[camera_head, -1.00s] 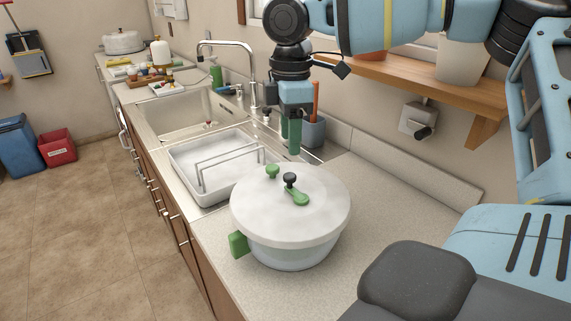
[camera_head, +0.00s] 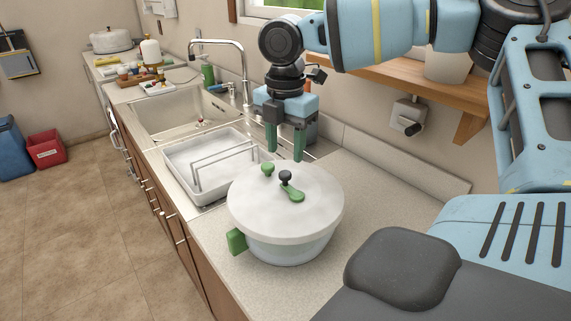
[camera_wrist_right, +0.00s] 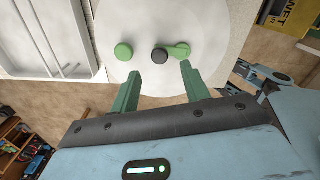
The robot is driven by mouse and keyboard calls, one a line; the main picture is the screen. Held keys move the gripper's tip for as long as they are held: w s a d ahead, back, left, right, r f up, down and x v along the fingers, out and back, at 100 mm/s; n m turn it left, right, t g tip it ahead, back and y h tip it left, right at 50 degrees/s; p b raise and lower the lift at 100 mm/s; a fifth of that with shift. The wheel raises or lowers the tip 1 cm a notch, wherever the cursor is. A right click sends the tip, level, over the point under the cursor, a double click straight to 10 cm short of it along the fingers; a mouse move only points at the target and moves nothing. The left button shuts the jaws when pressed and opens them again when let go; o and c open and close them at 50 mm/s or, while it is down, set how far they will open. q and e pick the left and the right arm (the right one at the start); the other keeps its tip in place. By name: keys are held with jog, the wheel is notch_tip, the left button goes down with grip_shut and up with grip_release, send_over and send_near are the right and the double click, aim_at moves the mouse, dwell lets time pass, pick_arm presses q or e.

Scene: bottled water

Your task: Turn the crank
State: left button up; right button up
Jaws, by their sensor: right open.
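A round pot, like a salad spinner, with a white lid (camera_head: 255,205) stands on the counter. Its crank (camera_head: 291,191) is a green arm with a dark knob (camera_head: 285,176) on top of the lid. A second, green knob (camera_head: 268,170) sits on the lid to the left. My right gripper (camera_head: 286,157) is open and empty, fingers down, above and behind the lid. In the right wrist view the open fingers (camera_wrist_right: 160,80) reach toward the crank (camera_wrist_right: 180,50) and dark knob (camera_wrist_right: 160,56), not touching them. My left gripper is not in view.
A white dish tray with a wire rack (camera_head: 212,165) stands left of the pot, by the sink (camera_head: 165,115) and faucet (camera_head: 222,42). A wooden shelf (camera_head: 400,85) and a wall box (camera_head: 407,116) are at the right. The counter right of the pot (camera_head: 380,185) is clear.

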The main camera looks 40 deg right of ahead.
aim_at(286, 172)
jog(key=shift+f, duration=2.55)
jog(key=shift+c, duration=0.5)
jog(key=c, duration=0.9)
jog(key=shift+d+m, duration=0.15)
jog(key=shift+m, duration=0.25)
